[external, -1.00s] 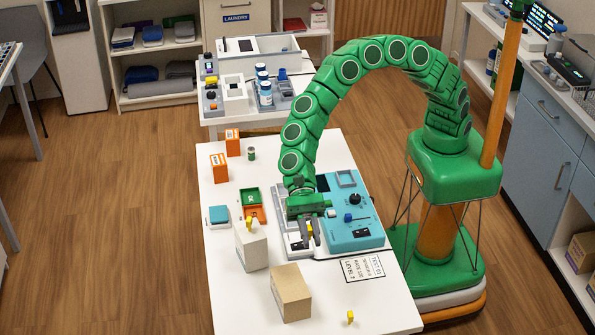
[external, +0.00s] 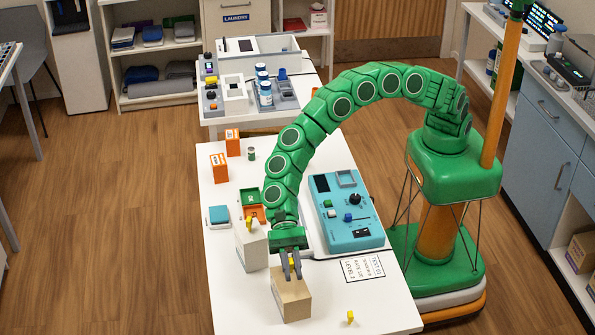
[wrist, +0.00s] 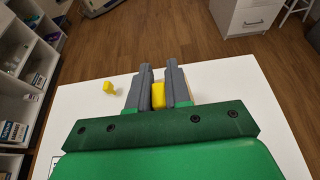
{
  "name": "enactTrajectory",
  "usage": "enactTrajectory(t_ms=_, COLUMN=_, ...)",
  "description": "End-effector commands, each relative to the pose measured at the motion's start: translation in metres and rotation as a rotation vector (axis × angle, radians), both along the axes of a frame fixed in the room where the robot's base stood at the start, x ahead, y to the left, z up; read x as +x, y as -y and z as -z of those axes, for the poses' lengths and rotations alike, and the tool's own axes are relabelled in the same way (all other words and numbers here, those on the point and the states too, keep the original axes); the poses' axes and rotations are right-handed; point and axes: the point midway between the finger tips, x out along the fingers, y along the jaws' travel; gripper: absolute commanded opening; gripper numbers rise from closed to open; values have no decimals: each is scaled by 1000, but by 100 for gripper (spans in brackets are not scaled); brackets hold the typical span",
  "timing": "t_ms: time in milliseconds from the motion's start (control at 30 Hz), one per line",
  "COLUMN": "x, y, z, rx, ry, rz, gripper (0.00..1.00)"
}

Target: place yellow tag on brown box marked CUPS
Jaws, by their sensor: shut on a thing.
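My gripper (external: 291,268) is shut on a yellow tag (external: 291,263), which shows between the grey fingers in the wrist view (wrist: 158,95). The gripper is directly over the brown box (external: 293,300) near the front of the white table (external: 375,308). The fingertips are at the box's top; I cannot tell whether the tag touches it. No marking on the box is readable. In the wrist view the box is almost wholly hidden behind the gripper.
A white box (external: 252,250) with a yellow tag (external: 250,224) on top stands just behind left. Another yellow tag (external: 350,316) stands on the table to the right. A teal panel (external: 350,232) lies behind right. The table's front right is mostly clear.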

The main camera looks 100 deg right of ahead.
Motion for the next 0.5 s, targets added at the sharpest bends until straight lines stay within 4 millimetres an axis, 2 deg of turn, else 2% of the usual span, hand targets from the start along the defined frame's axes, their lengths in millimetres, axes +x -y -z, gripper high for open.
enactTrajectory(t_ms=167, x=4, y=-3, z=6, rx=-1, ry=1, rz=0, gripper=0)
enactTrajectory(t_ms=400, x=3, y=-3, z=33, rx=-1, ry=2, rz=-1, gripper=0)
enactTrajectory(t_ms=500, x=3, y=-2, z=34, rx=0, ry=2, rz=0, gripper=0)
